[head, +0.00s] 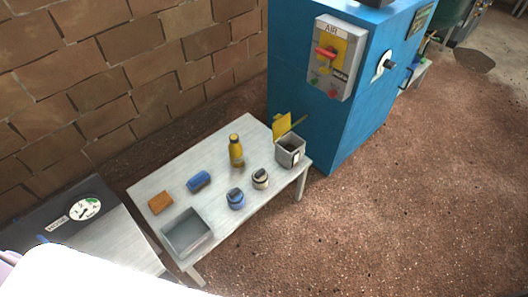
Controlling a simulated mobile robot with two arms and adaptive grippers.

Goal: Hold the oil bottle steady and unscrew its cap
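The oil bottle (236,155) is yellow with a dark label band and stands upright near the back middle of the small grey table. Its cap (234,138) is on top of it. Nothing is touching the bottle. Neither of my grippers shows in the head view. A large white shape at the lower left hides the near floor there.
The table (158,233) also holds an orange-brown block, a blue object (199,181), a grey open bin (187,236), two small jars (236,199) and a grey box (290,150). A blue cabinet (300,80) stands behind right; a brick wall is at the back.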

